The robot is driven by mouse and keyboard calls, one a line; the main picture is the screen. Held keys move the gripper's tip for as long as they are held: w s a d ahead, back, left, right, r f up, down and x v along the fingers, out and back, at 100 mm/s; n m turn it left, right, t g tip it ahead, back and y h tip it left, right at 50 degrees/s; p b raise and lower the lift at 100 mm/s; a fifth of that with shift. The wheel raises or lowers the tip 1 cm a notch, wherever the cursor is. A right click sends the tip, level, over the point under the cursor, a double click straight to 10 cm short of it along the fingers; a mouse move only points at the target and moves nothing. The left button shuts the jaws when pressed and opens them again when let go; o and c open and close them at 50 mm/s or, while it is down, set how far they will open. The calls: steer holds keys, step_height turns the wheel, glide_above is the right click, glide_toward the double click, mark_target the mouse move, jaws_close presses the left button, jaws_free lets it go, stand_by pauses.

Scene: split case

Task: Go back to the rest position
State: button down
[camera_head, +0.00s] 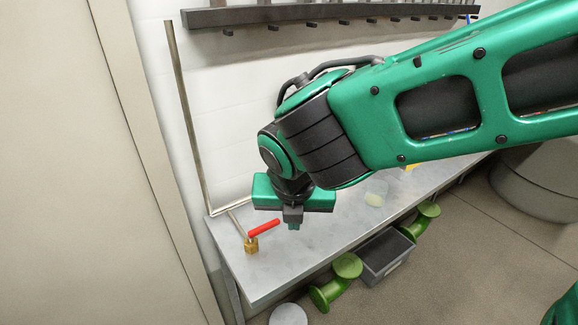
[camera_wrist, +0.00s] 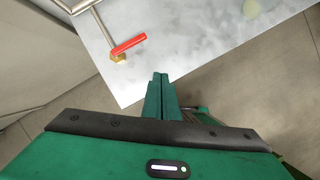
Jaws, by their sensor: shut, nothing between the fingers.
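My gripper (camera_head: 293,226) hangs from my green arm above the front part of the grey table, pointing down. Its fingers are together with nothing between them, and the closed fingers (camera_wrist: 160,80) also show in the wrist view. A brass valve (camera_head: 251,244) with a red lever handle (camera_head: 264,229) stands at the table's left end, left of my gripper and apart from it. In the wrist view the red handle (camera_wrist: 128,44) and the brass body (camera_wrist: 118,57) lie up and left of the fingers.
A metal pipe (camera_head: 186,115) rises behind the valve. The grey table (camera_head: 262,278) has a pale round item (camera_head: 376,192) on it. A dark rack (camera_head: 330,12) hangs on the wall. Green items (camera_head: 335,280) and a dark bin (camera_head: 386,255) are at the table's front. Open floor lies right.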

steer(key=d+r+m+g+h, duration=0.1)
steer(key=d+m+g+h, duration=0.1)
steer(key=d+m, duration=2.05)
steer(key=s+d+m+g+y, duration=0.2)
steer(key=s+d+m, duration=1.2)
steer(key=m, duration=0.5)
steer(key=shift+s+d+f+y, duration=0.3)
steer(key=shift+d+f, duration=0.1)
steer(key=shift+d, duration=0.8)
